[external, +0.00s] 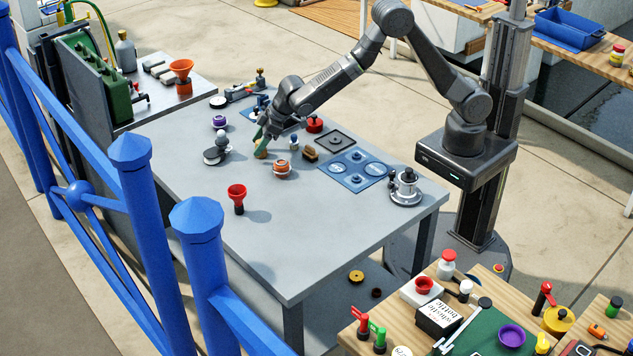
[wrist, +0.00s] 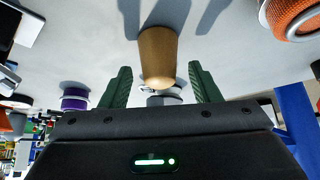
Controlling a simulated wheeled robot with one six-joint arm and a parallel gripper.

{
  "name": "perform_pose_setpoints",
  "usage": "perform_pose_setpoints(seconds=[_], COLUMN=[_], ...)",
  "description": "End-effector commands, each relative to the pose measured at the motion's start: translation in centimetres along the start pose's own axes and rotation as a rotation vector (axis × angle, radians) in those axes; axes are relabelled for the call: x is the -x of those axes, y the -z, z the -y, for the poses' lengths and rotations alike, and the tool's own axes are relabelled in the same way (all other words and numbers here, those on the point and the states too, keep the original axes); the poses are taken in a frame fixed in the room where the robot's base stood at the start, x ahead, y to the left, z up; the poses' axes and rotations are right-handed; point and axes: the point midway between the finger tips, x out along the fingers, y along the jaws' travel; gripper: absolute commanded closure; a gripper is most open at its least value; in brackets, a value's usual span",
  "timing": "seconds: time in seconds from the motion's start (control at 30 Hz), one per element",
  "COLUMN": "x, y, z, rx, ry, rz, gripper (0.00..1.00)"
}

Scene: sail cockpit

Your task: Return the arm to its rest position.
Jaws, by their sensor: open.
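My gripper (external: 263,137), with green fingers, is low over the grey table (external: 330,235) with the arm stretched out from its column. In the wrist view my gripper (wrist: 161,72) is open, its two green fingers apart. A tan cylinder (wrist: 160,50) shows between the fingers with a gap on each side. In the external view the tan cylinder (external: 261,153) is at the fingertips, partly hidden by them. I cannot tell how far it reaches between the fingers.
An orange and white round part (external: 282,169) is close by on the right. A dark fitting (external: 217,152) stands left, a red funnel (external: 237,196) in front. A blue plate (external: 352,172) and a metal winch-like part (external: 405,188) lie toward the right. The table's front is clear.

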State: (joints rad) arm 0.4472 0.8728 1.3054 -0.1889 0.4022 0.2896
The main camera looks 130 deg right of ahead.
Motion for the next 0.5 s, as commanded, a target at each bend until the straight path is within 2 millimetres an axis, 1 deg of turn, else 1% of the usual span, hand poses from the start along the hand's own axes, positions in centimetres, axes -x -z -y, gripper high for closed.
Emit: perform_pose_setpoints(seconds=[0.03,0.2,0.5], x=[0.6,1.5,1.7], y=[0.5,0.9,1.1], z=[0.0,0.0,0.0], rx=[-0.001,0.0,0.0], ry=[0.001,0.001,0.001], rz=[-0.004,-0.001,0.001], gripper=[0.44,0.44,0.44])
